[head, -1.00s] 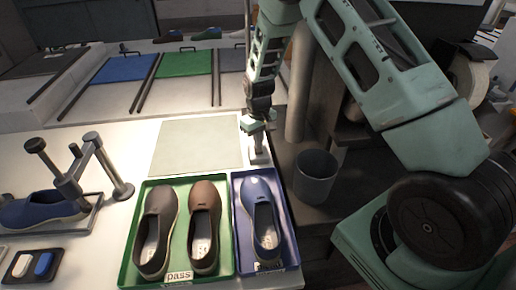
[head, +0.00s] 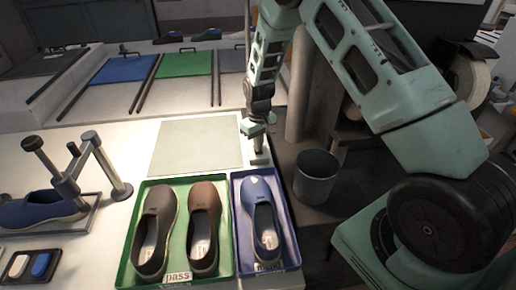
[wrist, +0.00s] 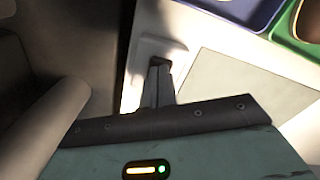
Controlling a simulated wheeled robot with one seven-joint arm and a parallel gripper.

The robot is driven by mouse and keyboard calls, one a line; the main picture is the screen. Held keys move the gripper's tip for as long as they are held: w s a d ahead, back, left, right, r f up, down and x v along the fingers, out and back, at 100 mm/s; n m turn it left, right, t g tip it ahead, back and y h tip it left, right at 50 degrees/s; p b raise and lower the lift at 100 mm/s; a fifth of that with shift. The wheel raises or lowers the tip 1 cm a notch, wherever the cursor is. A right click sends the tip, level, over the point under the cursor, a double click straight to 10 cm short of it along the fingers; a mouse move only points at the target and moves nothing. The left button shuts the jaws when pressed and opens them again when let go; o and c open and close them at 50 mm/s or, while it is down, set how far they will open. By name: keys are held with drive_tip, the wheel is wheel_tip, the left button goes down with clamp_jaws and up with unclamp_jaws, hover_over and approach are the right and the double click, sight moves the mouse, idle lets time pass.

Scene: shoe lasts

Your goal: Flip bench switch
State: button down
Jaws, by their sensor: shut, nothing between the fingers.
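The bench switch is a dark red rocker (wrist: 160,61) on a pale plate (wrist: 147,50) in the wrist view. My gripper (wrist: 159,72) is shut and empty, with its fingertips at the rocker's near edge, partly covering it. I cannot tell whether they touch it or which way the rocker is tilted. In the head view my gripper (head: 259,150) points down over the back right edge of the white bench, beside the pale green mat (head: 198,146). The rocker is hidden there behind my gripper.
A green tray (head: 186,183) with two brown shoes and a blue tray (head: 295,255) with a blue shoe stand in front of my gripper. A grey bin (head: 316,180) stands to the right. A metal stand (head: 97,160) with a blue shoe is at the left.

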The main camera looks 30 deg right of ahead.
drive_tip(key=shift+f, duration=0.25)
drive_tip(key=shift+r, duration=0.1)
drive_tip(key=shift+r+p, duration=2.2)
drive_tip(key=shift+r, duration=1.3)
